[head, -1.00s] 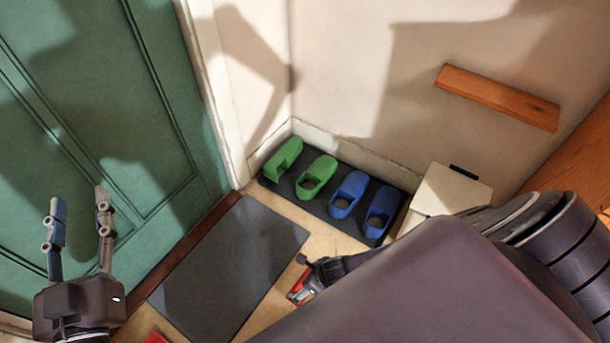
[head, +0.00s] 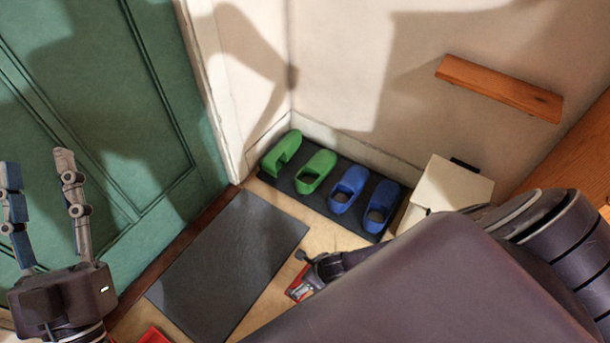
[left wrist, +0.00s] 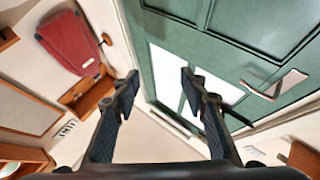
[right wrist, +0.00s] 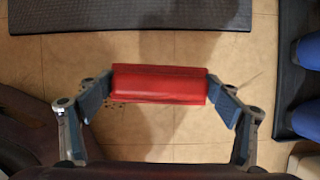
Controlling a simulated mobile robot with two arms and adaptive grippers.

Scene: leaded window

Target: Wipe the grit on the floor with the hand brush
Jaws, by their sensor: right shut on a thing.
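The red hand brush (right wrist: 160,84) is between the fingers of my right gripper (right wrist: 160,88), which is shut on it. The brush lies across the view just over the tiled floor; I cannot tell whether it touches. Dark specks that look like grit (right wrist: 122,104) show on the floor at its lower left edge. In the head view, a bit of the red brush (head: 298,289) shows at my right gripper (head: 302,276), partly hidden by my body. My left gripper (head: 38,160) is open and empty in front of the green door; its fingers (left wrist: 159,78) stand apart in the left wrist view.
A dark doormat (head: 230,265) lies by the green door (head: 110,110). Green slippers (head: 315,172) and blue slippers (head: 349,190) stand on a dark tray beside a white box (head: 450,187). A wooden shelf (head: 500,88) is on the wall. Another red thing (head: 153,336) shows at the bottom edge.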

